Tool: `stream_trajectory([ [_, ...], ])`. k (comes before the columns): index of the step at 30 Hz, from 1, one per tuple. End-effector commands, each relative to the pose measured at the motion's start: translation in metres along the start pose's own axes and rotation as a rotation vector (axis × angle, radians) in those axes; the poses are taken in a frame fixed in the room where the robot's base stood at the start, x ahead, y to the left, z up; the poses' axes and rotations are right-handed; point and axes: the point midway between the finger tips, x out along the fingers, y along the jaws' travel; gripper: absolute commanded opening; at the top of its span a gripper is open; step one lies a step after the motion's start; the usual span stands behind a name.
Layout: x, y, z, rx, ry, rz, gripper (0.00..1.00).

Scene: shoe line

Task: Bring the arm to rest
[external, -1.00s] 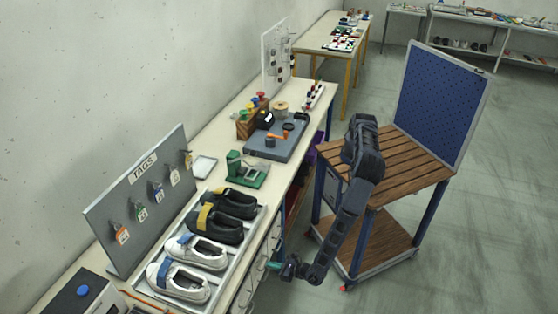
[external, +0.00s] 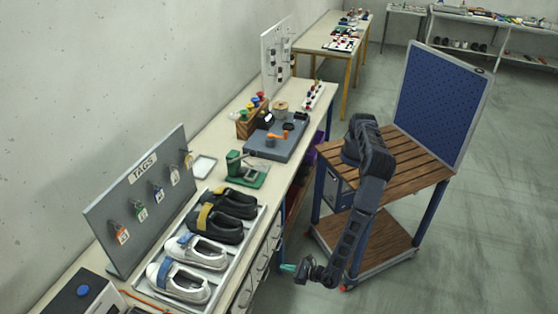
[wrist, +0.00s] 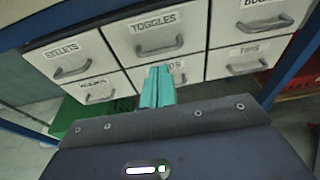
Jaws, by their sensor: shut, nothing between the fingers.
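My gripper (external: 289,267) hangs at the end of my dark arm, low beside the front of the long bench (external: 213,165). Its teal fingers point left toward the bench drawers. In the wrist view the two teal fingers (wrist: 157,88) lie together, shut and empty, in front of labelled white drawers (wrist: 157,33). The gripper looks apart from the drawers, though the exact gap is hard to tell.
A tray (external: 259,222) with black and white shoes, a tag board (external: 137,206) and a green tool (external: 247,170) stand on the bench. A wooden-topped cart (external: 414,169) with a blue panel stands right of it. Grey floor (external: 450,270) is open at right.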

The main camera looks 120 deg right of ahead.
Motion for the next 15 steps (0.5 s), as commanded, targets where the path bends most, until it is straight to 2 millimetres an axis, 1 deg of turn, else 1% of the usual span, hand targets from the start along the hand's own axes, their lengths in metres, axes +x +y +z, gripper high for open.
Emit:
stream_trajectory([
  [1, -0.012, 0.001, 0.000, 0.000, 0.002, 0.004, 0.00],
  [6, -0.043, 0.001, -0.001, 0.001, 0.002, 0.003, 0.00],
  [12, -0.066, 0.001, -0.001, 0.000, 0.002, 0.003, 0.00],
  [15, -0.072, 0.000, -0.001, 0.000, 0.002, 0.002, 0.00],
])
